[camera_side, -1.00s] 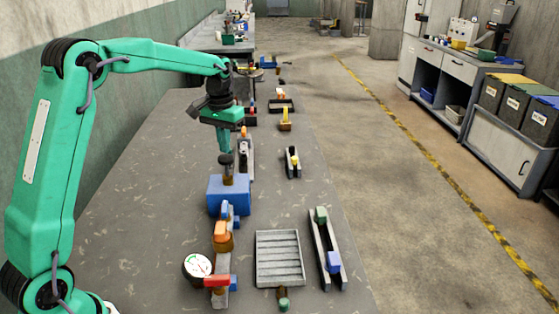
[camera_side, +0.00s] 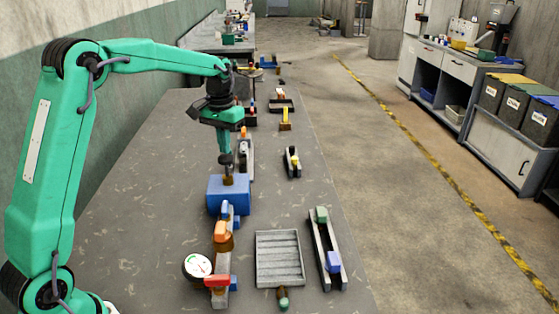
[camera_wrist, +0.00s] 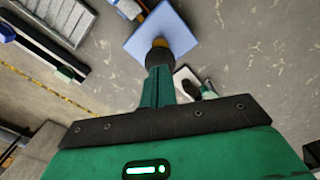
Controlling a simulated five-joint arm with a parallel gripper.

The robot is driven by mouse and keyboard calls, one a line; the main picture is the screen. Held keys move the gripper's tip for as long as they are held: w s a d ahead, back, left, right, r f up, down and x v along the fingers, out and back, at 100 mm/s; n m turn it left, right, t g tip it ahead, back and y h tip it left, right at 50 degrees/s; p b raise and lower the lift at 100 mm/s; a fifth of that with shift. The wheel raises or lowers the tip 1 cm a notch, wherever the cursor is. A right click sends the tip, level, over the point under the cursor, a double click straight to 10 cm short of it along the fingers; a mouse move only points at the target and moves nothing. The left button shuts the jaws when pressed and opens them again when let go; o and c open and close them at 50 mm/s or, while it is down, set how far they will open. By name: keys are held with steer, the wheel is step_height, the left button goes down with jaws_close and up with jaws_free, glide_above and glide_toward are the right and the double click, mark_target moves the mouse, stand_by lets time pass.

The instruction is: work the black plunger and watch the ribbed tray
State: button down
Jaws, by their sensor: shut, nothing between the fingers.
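The black plunger (camera_side: 226,161) stands upright on a brown collar on top of the blue box (camera_side: 229,196). In the wrist view the black plunger (camera_wrist: 160,56) is right at my fingertips, above the blue box (camera_wrist: 178,27). My gripper (camera_side: 224,151) is shut and empty, pointing down, its tips at the top of the plunger and seemingly touching it. The ribbed tray (camera_side: 259,262) lies flat on the table, right of the box and nearer the camera. Part of the tray (camera_wrist: 89,27) shows in the wrist view.
A round dial (camera_side: 197,267) and a valve piece with an orange block (camera_side: 221,231) and red handle (camera_side: 217,281) stand left of the tray. A rail (camera_side: 320,243) with green and blue blocks lies right of it. The table's left part is bare.

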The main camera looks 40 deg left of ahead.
mark_target(226, 157)
steer(key=shift+f, duration=2.35)
steer(key=shift+r, duration=3.85)
steer(key=shift+r, duration=0.1)
step_height(226, 157, up, 4)
steer(key=shift+f, duration=0.2)
steer(key=shift+f, duration=0.2)
steer(key=shift+f, duration=3.1)
